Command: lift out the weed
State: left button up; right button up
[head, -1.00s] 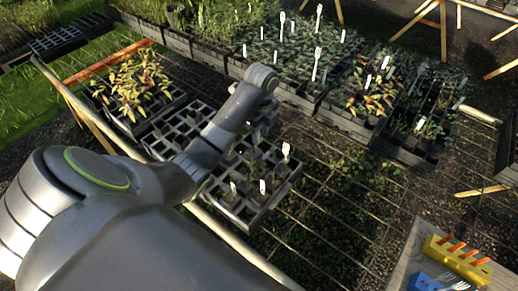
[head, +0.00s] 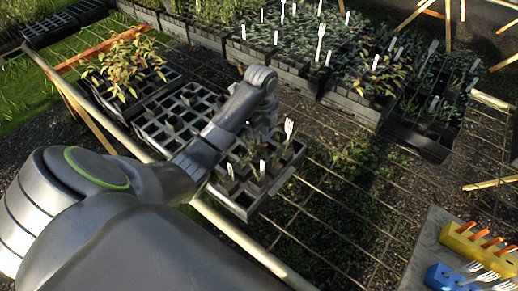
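A dark cell tray (head: 245,207) with small seedlings and white labels sits on the mesh bench, at the middle of the head view. My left gripper (head: 262,130) is over the tray's far part, largely hidden behind my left arm's wrist. Whether its fingers are open or shut does not show. I cannot tell which plant in the tray is the weed. My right gripper is not in view.
An emptier cell tray (head: 168,123) adjoins on the left, with a tray of yellowish plants (head: 125,68) beyond. Full seedling trays (head: 345,100) line the back. A board at lower right holds a yellow block (head: 478,248) and a blue block (head: 447,280) with forks. Bare mesh (head: 345,200) lies between.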

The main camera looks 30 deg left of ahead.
aim_at(259, 152)
pick_arm(q)
jog(key=shift+a+f, duration=0.15)
jog(key=shift+f, duration=1.2)
jog(key=shift+a+f, duration=0.1)
jog(key=shift+f, duration=1.2)
grip_shut()
